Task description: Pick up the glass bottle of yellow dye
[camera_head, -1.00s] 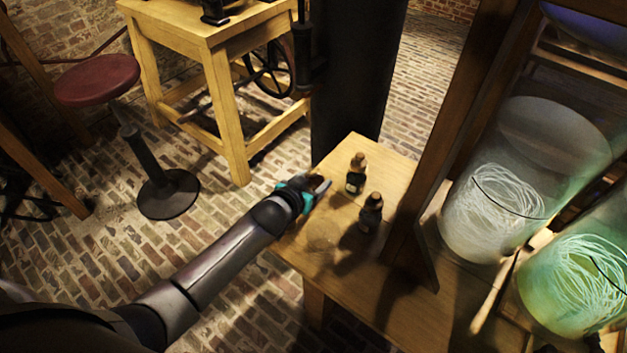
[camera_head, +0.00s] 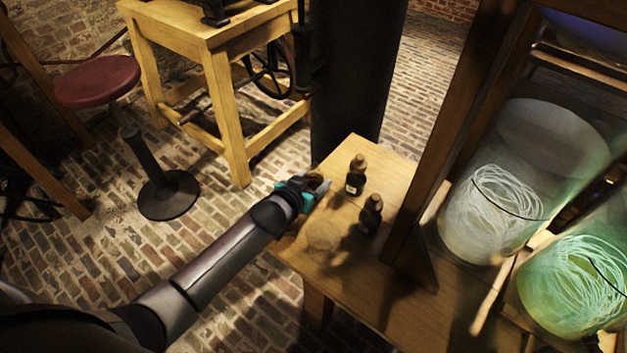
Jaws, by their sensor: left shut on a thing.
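My left gripper (camera_head: 318,195), with teal parts, is at the left edge of the small wooden table (camera_head: 345,290). It is shut on a small bottle (camera_head: 315,180), of which mainly the brown stopper shows; the fingers hide the rest. Two dark bottles with brown stoppers stand upright on the table to the right of the gripper: one farther back (camera_head: 356,177) with a pale label, one nearer (camera_head: 371,216). I cannot tell the dye colour of any bottle. My right gripper is not in view.
A wooden frame post (camera_head: 445,140) rises at the table's right side, with large glass jars (camera_head: 495,215) of coiled wire beyond it. A black column (camera_head: 355,80) stands behind the table. A red stool (camera_head: 98,82) and wooden workbench (camera_head: 215,35) stand at the left.

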